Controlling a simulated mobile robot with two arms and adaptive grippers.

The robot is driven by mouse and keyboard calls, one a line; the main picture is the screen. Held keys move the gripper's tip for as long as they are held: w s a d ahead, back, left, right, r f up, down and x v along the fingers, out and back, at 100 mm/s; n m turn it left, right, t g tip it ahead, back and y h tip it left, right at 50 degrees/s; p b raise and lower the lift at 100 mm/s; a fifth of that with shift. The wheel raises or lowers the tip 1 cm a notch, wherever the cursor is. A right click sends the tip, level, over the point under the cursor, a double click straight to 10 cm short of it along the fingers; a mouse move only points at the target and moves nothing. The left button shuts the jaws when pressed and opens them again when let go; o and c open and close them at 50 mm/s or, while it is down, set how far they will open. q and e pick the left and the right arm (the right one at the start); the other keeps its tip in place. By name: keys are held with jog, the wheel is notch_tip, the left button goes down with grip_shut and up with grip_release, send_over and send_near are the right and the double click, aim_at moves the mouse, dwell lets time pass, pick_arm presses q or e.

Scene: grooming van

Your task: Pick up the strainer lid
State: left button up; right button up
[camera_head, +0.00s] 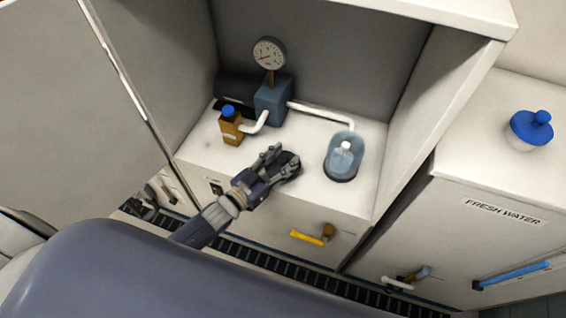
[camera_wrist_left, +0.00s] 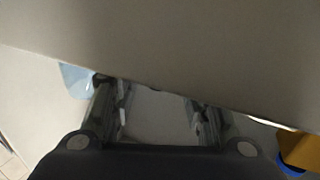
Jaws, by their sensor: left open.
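My left gripper (camera_head: 283,159) reaches over the white counter inside the alcove, its fingers apart. It also shows in the left wrist view (camera_wrist_left: 160,112), with pale surface between the fingers. In the left wrist view no lid can be made out between the fingers. My right gripper is not in view.
A brown bottle with a blue cap (camera_head: 231,130) and a blue pump with a gauge (camera_head: 273,100) stand behind. A clear blue container (camera_head: 344,160) stands to the right. White pipes (camera_head: 320,111) run between them. Cabinet walls close both sides. A blue-knobbed cap (camera_head: 531,127) sits far right.

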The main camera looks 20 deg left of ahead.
pick_arm(q)
jog(key=shift+w+d, duration=0.1)
jog(key=shift+w, duration=0.05)
grip_shut()
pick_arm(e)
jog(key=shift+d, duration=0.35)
pick_arm(q)
jog(key=shift+r, duration=0.1)
